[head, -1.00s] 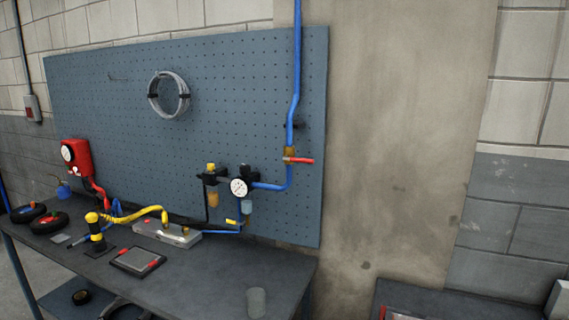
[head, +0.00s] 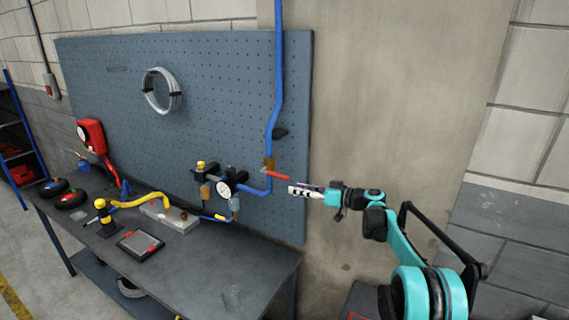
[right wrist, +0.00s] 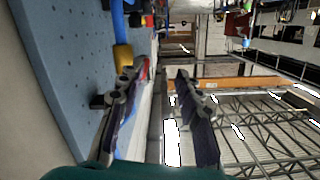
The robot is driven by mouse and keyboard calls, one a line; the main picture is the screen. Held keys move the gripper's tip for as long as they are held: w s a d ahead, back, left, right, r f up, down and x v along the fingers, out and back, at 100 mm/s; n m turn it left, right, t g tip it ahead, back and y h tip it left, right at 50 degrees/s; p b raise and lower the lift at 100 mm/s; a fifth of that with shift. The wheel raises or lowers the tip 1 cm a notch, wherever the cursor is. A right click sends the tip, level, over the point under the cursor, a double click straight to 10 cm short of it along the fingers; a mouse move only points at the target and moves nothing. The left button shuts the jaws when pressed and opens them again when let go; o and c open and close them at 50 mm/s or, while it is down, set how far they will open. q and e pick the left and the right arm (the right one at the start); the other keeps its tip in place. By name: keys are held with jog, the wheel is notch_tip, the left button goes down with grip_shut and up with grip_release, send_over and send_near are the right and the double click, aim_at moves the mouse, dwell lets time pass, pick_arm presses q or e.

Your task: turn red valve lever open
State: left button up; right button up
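The red valve lever (head: 277,175) sticks out to the right from a brass valve (head: 269,163) on the blue pipe (head: 275,90) at the pegboard's right side. My right gripper (head: 292,189) is just right of and slightly below the lever's tip in the head view. In the right wrist view its two fingers (right wrist: 158,80) stand apart with a gap between them. There the red lever (right wrist: 143,69) shows beyond the left finger, partly hidden by it, with the brass valve (right wrist: 123,56) beside it. I cannot tell whether finger and lever touch. My left gripper is not in view.
A blue-grey pegboard (head: 110,85) carries a pressure gauge (head: 223,190), a regulator and a wire coil (head: 161,91). Bare wall lies to the right.

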aim_at(285, 178)
pick_arm(q)
notch_tip(285, 178, up, 3)
jog(key=shift+s+r+p, duration=0.1)
jog(key=shift+r+p, duration=0.05)
jog(key=shift+p, duration=1.05)
pick_arm(e)
jog(key=shift+n+t+y, duration=0.4)
jog(key=shift+y, duration=0.2)
jog(key=w+a, duration=0.1)
jog(key=w, duration=0.1)
jog(key=w+a, duration=0.2)
jog(key=w+a+r, duration=0.1)
jog(key=w, duration=0.1)
jog(key=shift+w+a, duration=0.25)
jog(key=shift+w, duration=0.1)
grip_shut()
